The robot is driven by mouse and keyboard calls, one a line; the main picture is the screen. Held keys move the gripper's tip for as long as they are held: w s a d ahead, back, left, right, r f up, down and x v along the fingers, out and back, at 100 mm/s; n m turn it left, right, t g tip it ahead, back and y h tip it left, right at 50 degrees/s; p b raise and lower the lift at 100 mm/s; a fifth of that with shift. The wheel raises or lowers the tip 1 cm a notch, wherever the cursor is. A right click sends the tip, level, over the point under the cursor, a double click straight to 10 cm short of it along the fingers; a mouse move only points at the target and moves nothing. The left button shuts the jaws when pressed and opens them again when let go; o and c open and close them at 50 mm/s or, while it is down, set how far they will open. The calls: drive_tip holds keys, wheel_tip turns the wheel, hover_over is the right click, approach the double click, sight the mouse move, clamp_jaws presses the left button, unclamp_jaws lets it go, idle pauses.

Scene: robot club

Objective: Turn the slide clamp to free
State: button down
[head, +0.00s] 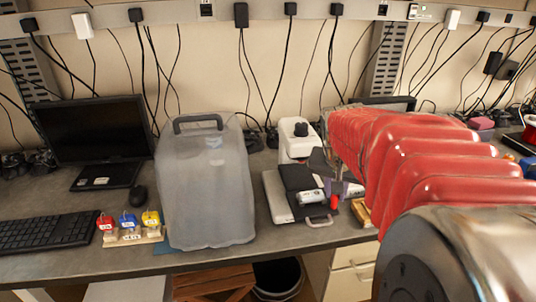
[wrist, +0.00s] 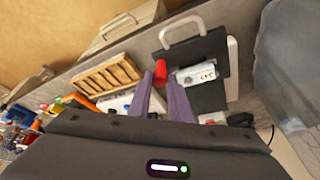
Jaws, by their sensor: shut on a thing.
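The slide clamp shows as a red handle (wrist: 160,73) at the edge of a black plate beside a small white fitting (wrist: 196,75). In the head view the red handle (head: 334,202) stands at the right edge of the black plate (head: 300,177), next to the white fitting (head: 311,196). My gripper (wrist: 161,78) has its two purple fingers closed on the red handle, one on each side. In the head view my gripper (head: 334,182) is partly hidden behind my red-sleeved arm. I cannot read the clamp's markings.
A grey loop handle (wrist: 183,30) sticks out from the plate's front edge. A slotted wooden rack (wrist: 107,78) lies close beside the clamp. A large translucent covered box (head: 205,185) stands to the left, with coloured padlocks (head: 128,220) beyond it.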

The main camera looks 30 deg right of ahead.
drive_tip(key=shift+m+g, duration=0.4)
drive_tip(key=shift+m, duration=0.7)
drive_tip(key=c, duration=1.6)
unclamp_jaws()
drive_tip(key=shift+c, duration=0.2)
drive_tip(key=v, duration=1.3)
drive_tip(key=shift+a+r, duration=0.3)
drive_tip(key=shift+a, duration=0.05)
